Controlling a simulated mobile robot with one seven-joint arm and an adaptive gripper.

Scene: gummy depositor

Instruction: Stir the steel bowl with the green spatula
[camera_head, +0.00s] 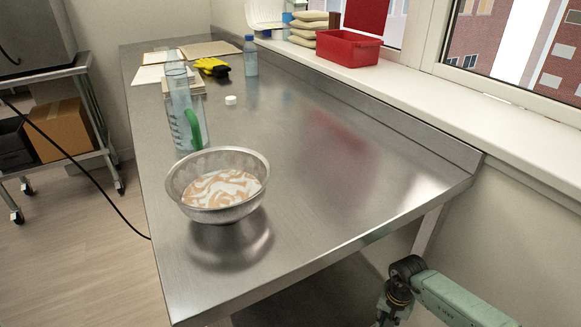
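The steel bowl (218,212) stands upright near the front left of the steel table. It holds a white mixture with orange-tan swirls. My arm enters at the lower right, beyond the table's front edge and well away from the bowl. My gripper's fingers do not show.
The steel table (310,175) is clear to the right of the bowl. A white cap (231,100), blue-capped bottle (250,56), yellow-black gloves (211,67) and papers (150,74) lie farther back. A red bin (347,48) stands on the windowsill. A cart (85,105) stands left.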

